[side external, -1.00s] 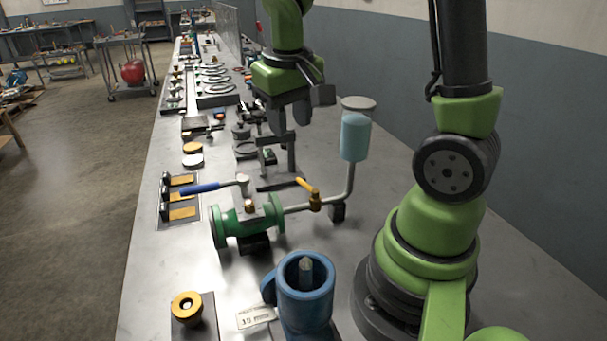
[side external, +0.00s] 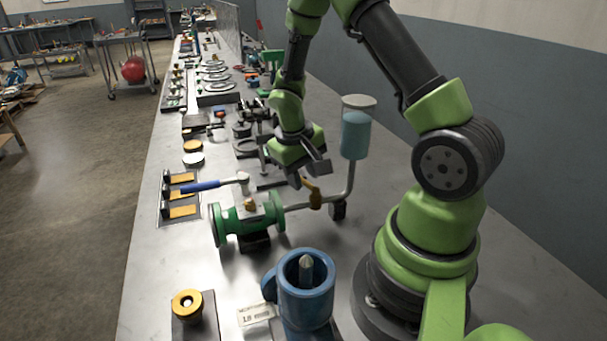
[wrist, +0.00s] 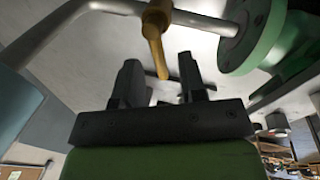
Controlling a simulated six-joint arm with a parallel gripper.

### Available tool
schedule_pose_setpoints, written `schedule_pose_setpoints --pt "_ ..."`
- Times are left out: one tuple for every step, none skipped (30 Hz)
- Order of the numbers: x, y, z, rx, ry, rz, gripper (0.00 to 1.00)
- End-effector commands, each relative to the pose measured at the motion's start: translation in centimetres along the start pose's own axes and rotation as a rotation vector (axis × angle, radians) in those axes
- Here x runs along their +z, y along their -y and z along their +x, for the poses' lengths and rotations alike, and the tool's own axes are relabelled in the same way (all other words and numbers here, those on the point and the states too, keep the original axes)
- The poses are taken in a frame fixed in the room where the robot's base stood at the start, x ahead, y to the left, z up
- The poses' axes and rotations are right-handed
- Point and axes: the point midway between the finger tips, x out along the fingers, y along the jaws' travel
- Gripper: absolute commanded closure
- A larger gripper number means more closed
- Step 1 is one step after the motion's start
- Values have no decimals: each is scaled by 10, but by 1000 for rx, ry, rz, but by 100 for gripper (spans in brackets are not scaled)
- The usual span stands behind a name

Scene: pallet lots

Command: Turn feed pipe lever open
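The feed pipe lever (side external: 312,190) is a small yellow handle on the thin grey pipe (side external: 299,207) between the green valve body and the pale blue cup. In the wrist view the lever (wrist: 155,35) points down toward my gripper, its tip between the fingers. My gripper (wrist: 160,75) is open, with gaps visible on both sides of the lever tip. In the side view my gripper (side external: 298,178) is right above and behind the lever and partly overlaps it. I cannot tell whether a finger touches it.
The pale blue cup (side external: 355,135) rises to the right. A blue cylindrical housing (side external: 304,290) stands in front.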

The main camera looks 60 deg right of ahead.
Motion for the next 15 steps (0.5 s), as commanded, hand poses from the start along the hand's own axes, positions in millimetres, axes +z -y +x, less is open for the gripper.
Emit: schedule_pose_setpoints --pt "0 0 2 0 2 0 62" --pt "0 0 3 0 1 0 62" --pt "0 0 4 -1 0 0 62" --pt "0 0 4 -1 0 0 62" --pt "0 0 4 -1 -1 0 62" --pt "0 0 4 -1 -1 0 62" --pt "0 0 4 -1 -1 0 62" --pt "0 0 4 -1 -1 0 62" --pt "0 0 4 -1 -1 0 62" --pt "0 0 4 -1 -1 0 67" --pt "0 0 4 -1 -1 0 74" --pt "0 0 4 -1 -1 0 83" --pt "0 0 4 -1 -1 0 90" --pt "0 0 4 -1 -1 0 96" --pt "0 0 4 -1 -1 0 100"
